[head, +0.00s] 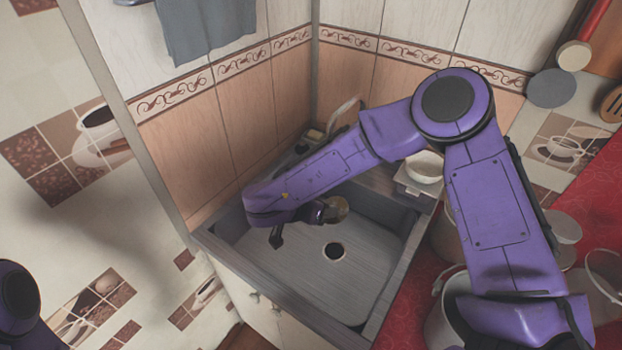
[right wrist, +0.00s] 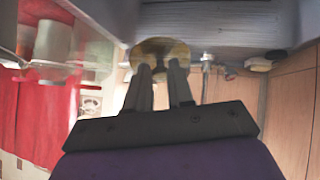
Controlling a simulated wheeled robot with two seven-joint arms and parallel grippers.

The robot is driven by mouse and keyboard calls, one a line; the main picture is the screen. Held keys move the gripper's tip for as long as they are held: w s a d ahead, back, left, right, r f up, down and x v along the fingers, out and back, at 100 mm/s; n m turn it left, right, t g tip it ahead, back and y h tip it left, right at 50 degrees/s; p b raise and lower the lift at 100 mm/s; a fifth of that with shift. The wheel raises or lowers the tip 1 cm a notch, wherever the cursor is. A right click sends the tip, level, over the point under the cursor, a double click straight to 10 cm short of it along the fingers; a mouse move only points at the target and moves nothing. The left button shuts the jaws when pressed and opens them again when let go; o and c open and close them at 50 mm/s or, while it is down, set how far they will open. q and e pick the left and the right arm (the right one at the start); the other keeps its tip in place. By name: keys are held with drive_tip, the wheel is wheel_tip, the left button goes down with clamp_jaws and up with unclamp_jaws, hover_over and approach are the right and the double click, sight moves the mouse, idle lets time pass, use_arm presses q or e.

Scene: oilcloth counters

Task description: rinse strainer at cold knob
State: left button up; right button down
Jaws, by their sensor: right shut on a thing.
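The sink (head: 290,285) is a grey basin with a dark round drain (head: 334,251). My right gripper (head: 325,211) is over the basin. It is shut on a round, yellow-brown thing, which looks like the strainer (head: 338,207). The strainer also shows in the right wrist view (right wrist: 160,48), at the tips of both fingers (right wrist: 160,72). A pale curved tap spout (head: 345,110) rises at the sink's back corner, partly behind my right arm. It appears as a metal tap in the right wrist view (right wrist: 207,62). I cannot make out which knob is cold. My left gripper is out of view.
A white bowl (head: 426,165) stands on the ledge right of the sink. Pots and jars (head: 564,228) stand on the red oilcloth counter (head: 598,190) at the right. Tiled walls close off the sink's back and left. A grey towel (head: 205,30) hangs above.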

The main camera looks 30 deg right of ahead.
drive_tip(key=shift+w+d, duration=0.1)
drive_tip(key=shift+w, duration=0.1)
drive_tip(key=shift+w+d+f+b, duration=0.1)
drive_tip(key=shift+f+b, duration=0.05)
drive_tip(key=shift+b, duration=0.3)
drive_tip(key=d+b, duration=0.2)
drive_tip(key=b, duration=0.1)
drive_tip(key=shift+r, duration=0.25)
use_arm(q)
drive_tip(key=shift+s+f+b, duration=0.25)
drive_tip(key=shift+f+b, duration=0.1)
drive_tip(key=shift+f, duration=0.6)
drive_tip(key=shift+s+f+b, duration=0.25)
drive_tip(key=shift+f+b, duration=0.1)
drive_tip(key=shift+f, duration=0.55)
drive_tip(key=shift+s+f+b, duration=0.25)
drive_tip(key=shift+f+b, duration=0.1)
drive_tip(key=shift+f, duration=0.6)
use_arm(e)
drive_tip(key=w+d+f, duration=0.2)
drive_tip(key=w+d, duration=0.2)
drive_tip(key=w, duration=0.6)
drive_tip(key=shift+f, duration=0.15)
drive_tip(key=shift+w, duration=0.2)
drive_tip(key=shift+s, duration=0.1)
